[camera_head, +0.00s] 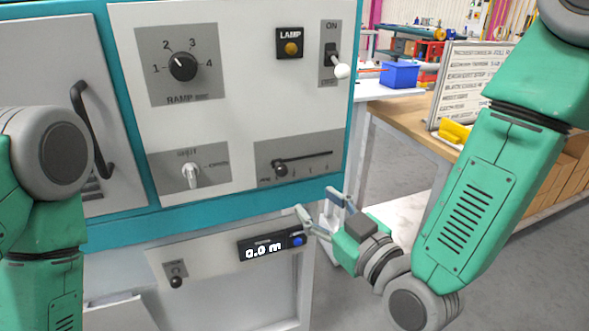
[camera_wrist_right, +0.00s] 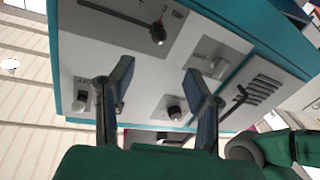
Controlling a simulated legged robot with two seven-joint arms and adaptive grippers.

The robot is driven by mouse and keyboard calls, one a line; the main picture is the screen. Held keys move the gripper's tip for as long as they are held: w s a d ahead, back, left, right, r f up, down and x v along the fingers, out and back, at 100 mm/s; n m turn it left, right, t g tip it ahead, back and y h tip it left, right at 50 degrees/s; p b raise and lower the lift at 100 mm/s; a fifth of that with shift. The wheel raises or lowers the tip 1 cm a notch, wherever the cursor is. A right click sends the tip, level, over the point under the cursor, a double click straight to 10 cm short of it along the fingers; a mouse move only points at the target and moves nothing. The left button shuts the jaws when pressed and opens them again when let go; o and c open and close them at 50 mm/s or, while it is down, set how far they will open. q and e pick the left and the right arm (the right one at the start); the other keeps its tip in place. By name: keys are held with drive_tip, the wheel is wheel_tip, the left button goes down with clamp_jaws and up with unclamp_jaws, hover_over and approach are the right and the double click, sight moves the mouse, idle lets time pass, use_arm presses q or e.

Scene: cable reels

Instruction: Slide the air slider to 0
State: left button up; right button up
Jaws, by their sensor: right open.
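The slider (camera_head: 280,168) is a dark round knob on a short stem, near the left end of a horizontal scale on a grey plate at the panel's lower right. Its label is too small to read. The slider also shows at the top of the right wrist view (camera_wrist_right: 157,35). My right gripper (camera_head: 318,203) is open and empty, below and to the right of the slider plate, apart from it. Its two spread fingers also show in the wrist view (camera_wrist_right: 157,72). My left arm shows at the left edge, but its gripper is out of view.
The panel also carries a ramp dial (camera_head: 183,67), a white rotary knob (camera_head: 191,175), a lamp (camera_head: 290,43) and a toggle switch (camera_head: 335,65). A display (camera_head: 268,247) reading 0.0 m sits below. A wooden table (camera_head: 414,128) stands at right.

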sight(283, 176)
drive_tip(key=x, duration=1.2)
drive_tip(key=shift+a+f+b, duration=0.2)
drive_tip(key=shift+a+b, duration=0.05)
drive_tip(key=shift+b, duration=0.1)
drive_tip(key=shift+w, duration=0.45)
drive_tip(key=shift+d, duration=0.15)
clamp_jaws()
